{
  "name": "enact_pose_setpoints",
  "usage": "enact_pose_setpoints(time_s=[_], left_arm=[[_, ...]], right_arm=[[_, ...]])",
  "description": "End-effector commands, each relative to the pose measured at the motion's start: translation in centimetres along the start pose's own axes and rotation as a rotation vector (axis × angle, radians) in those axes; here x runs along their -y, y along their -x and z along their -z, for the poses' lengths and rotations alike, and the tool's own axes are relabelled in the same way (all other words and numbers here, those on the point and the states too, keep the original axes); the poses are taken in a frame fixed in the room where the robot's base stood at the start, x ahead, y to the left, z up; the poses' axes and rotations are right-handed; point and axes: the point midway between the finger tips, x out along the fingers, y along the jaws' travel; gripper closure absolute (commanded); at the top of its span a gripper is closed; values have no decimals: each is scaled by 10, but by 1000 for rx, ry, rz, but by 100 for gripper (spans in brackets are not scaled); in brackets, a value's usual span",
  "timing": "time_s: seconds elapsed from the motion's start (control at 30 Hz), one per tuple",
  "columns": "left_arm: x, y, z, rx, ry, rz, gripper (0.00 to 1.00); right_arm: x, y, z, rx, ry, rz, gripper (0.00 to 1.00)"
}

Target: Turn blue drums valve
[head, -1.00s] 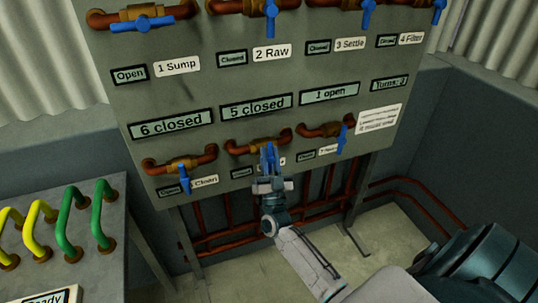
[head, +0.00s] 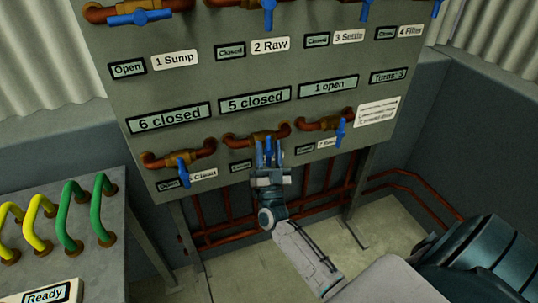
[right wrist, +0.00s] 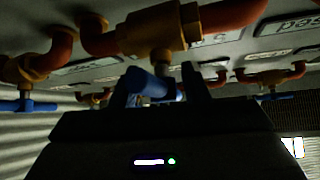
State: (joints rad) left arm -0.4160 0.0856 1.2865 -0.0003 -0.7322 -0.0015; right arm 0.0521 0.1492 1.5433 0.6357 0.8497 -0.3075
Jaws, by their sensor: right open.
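A grey panel (head: 190,80) carries two rows of brass valves with blue handles on copper pipes. My right gripper (head: 268,153) is at the middle valve (head: 262,137) of the lower row, its fingers pointing up at the panel. In the right wrist view the open fingers (right wrist: 160,88) stand either side of this valve's blue handle (right wrist: 150,84), under the brass body (right wrist: 158,30). I cannot tell whether they touch it. The gripper hides this valve's name label. Lower-row neighbours are the left valve (head: 183,168), marked "Clean", and the right valve (head: 340,132). My left gripper is not in view.
Panel displays read "6 closed" (head: 168,118), "5 closed" (head: 255,101) and "1 open" (head: 328,86), with a turns counter (head: 389,76) at right. A bench (head: 115,250) at lower left has yellow and green pipe loops and a "Ready" sign (head: 46,293). Copper pipes run below the panel.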

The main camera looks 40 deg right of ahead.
Motion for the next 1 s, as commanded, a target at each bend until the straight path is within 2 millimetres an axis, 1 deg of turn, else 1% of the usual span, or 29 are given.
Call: enact_pose_setpoints(time_s=[0.1,0.17,0.23,0.4,0.6,0.7,0.8,1.0], left_arm=[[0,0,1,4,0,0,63],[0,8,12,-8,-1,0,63],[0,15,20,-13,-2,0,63],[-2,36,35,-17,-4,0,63],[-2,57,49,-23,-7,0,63],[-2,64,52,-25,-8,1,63],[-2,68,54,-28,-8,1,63],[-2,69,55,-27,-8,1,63]], right_arm=[[0,10,-1,1,0,-1,58],[-1,19,-2,2,0,-1,58],[-1,32,-2,3,0,-2,58],[-1,66,-3,4,-1,-2,58],[-1,96,-2,1,0,-2,58],[-1,104,-1,1,-1,-2,58],[-1,108,0,0,-1,-1,58],[0,108,0,-1,-1,-1,58]])
